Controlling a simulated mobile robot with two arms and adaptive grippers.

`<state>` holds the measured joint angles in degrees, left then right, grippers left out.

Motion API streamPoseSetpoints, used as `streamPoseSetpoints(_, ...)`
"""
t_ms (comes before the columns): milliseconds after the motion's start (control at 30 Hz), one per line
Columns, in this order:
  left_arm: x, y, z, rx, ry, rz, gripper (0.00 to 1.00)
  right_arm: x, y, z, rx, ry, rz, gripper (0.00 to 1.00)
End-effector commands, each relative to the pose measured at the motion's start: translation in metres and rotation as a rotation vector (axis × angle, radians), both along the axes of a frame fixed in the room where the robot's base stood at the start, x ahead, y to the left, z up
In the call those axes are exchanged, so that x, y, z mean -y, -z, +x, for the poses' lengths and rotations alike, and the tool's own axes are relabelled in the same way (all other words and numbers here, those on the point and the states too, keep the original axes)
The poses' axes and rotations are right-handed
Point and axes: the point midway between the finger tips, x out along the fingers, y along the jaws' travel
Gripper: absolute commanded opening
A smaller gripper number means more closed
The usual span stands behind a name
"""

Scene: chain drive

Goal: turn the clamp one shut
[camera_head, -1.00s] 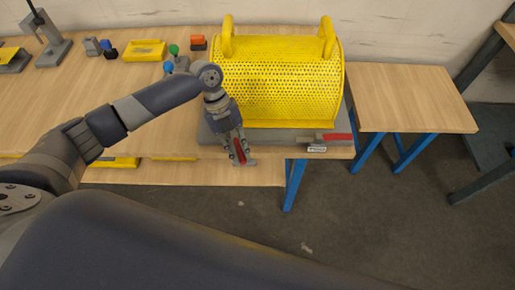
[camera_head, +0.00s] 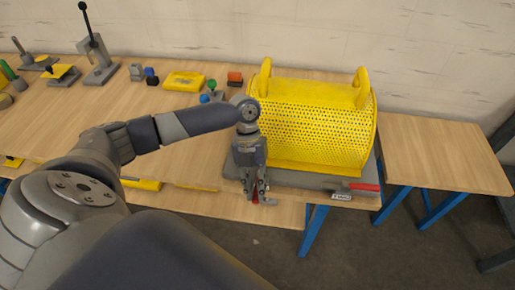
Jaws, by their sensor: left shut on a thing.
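A yellow perforated guard (camera_head: 315,130) with two upright end handles stands on a grey base plate (camera_head: 310,182) at the bench's front edge. My left gripper (camera_head: 262,198) points down at the front left of that plate. It is shut on a red clamp handle (camera_head: 256,196), which shows only in part between the fingers. A second clamp with a red handle (camera_head: 364,187) lies at the plate's front right, beside a small white label (camera_head: 341,196) too small to read. I cannot tell by number which clamp is which. My right gripper is not in view.
The wooden bench (camera_head: 90,125) carries a lever press (camera_head: 97,55), a yellow tray (camera_head: 185,81) and several small coloured parts behind my left arm. A lower side table (camera_head: 440,155) at the right is empty. Floor is open in front.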

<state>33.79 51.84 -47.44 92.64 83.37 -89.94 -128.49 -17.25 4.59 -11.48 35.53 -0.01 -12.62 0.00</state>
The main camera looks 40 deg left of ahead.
Motion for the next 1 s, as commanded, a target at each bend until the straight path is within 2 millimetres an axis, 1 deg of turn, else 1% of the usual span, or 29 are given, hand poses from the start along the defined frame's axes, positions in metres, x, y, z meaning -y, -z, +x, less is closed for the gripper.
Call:
streamPoseSetpoints(100,-0.001,-0.001,0.0,0.001,0.003,0.001,0.0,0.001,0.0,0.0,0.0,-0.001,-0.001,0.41)
streamPoseSetpoints(133,-0.001,-0.001,0.0,0.001,0.003,0.001,0.22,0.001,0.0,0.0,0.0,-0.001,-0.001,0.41)
streamPoseSetpoints(200,-0.001,-0.001,0.0,0.001,0.002,0.002,0.38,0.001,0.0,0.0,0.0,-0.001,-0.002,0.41)
streamPoseSetpoints(533,-0.001,-0.001,0.0,0.001,0.001,0.001,0.38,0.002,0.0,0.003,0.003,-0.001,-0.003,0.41)
streamPoseSetpoints(633,-0.003,-0.007,0.003,0.003,0.0,0.001,0.38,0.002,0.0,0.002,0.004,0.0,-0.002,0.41)
streamPoseSetpoints(767,-0.01,-0.025,0.009,0.005,0.0,0.002,0.38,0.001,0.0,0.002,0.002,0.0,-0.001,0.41)
streamPoseSetpoints(1000,-0.027,-0.072,0.023,0.005,0.0,0.001,0.38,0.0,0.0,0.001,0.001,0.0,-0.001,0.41)
